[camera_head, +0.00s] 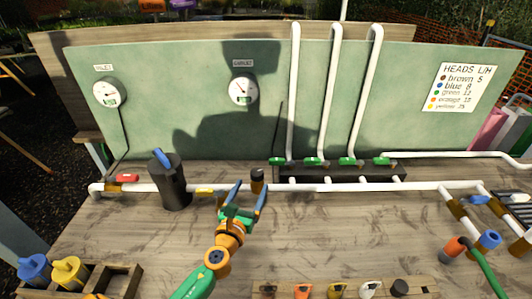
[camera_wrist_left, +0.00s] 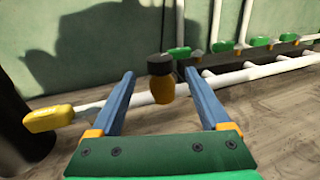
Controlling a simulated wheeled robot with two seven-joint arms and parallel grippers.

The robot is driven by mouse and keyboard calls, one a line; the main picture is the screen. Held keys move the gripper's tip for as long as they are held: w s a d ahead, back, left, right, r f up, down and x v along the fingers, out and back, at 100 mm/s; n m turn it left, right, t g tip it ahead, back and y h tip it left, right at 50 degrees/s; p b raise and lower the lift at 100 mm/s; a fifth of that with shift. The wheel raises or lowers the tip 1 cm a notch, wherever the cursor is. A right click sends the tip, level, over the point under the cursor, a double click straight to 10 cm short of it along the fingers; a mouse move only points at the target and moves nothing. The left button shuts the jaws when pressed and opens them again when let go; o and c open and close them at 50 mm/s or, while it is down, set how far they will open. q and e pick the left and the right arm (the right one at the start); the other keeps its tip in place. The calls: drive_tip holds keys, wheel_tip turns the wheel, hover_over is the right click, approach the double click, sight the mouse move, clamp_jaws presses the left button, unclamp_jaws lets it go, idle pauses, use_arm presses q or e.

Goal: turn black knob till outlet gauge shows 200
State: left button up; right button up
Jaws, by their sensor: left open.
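The black knob (camera_head: 257,175) sits on a brass-coloured body on the white pipe, in front of the green panel. In the left wrist view the knob (camera_wrist_left: 159,64) shows between the fingertips, or just beyond them, with a gap on each side. My left gripper (camera_head: 250,188) is open and empty, its blue fingers pointing at the knob. The outlet gauge (camera_head: 243,90) is a round white dial on the panel above; its needle reading is too small to tell. My right gripper is not in view.
A second gauge (camera_head: 109,93) hangs at the panel's left. A black canister (camera_head: 170,185) with a blue handle stands left of the knob, with a yellow lever (camera_head: 204,190) between. Green-handled valves (camera_head: 313,162) line the manifold to the right. The bench front holds wooden trays (camera_head: 122,270).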

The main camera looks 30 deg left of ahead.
sight(255, 177)
use_arm(q)
drive_tip(key=w, duration=0.2)
drive_tip(key=w+a+r, duration=0.1)
drive_tip(key=shift+w, duration=0.3)
drive_tip(key=shift+b+x, duration=0.4)
drive_tip(key=shift+x, duration=1.1)
drive_tip(key=shift+s, duration=0.25)
drive_tip(key=c, duration=0.5)
clamp_jaws()
